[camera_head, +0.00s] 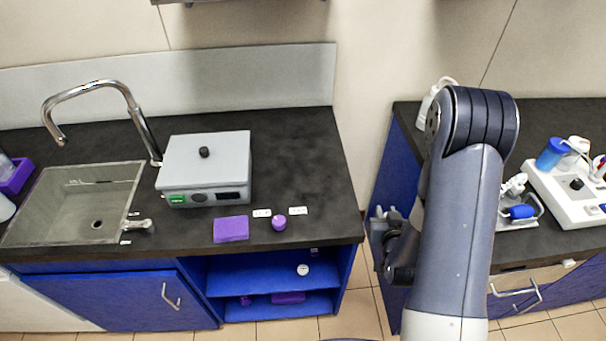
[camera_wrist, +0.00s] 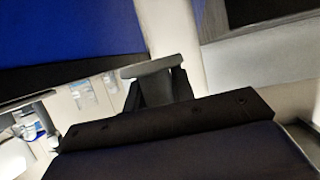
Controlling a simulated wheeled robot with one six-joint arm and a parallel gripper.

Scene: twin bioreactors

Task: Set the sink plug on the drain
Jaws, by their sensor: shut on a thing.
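The sink (camera_head: 72,205) is a grey basin at the left of the bench. Its drain (camera_head: 97,224) is a small dark round spot on the basin floor, with nothing seen on it. My gripper (camera_head: 384,216) is far to the right of the sink, beside the right bench, partly hidden by my arm. In the wrist view my gripper (camera_wrist: 152,80) shows dark fingers with a flat grey piece across their tips. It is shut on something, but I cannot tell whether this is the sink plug. I cannot identify the plug elsewhere.
A curved tap (camera_head: 95,88) arches over the sink. A grey box device (camera_head: 204,168) stands right of the sink. A purple block (camera_head: 231,229) and a purple knob (camera_head: 279,223) lie near the front edge. A floor gap separates the right bench (camera_head: 545,118), which holds a white instrument (camera_head: 575,197).

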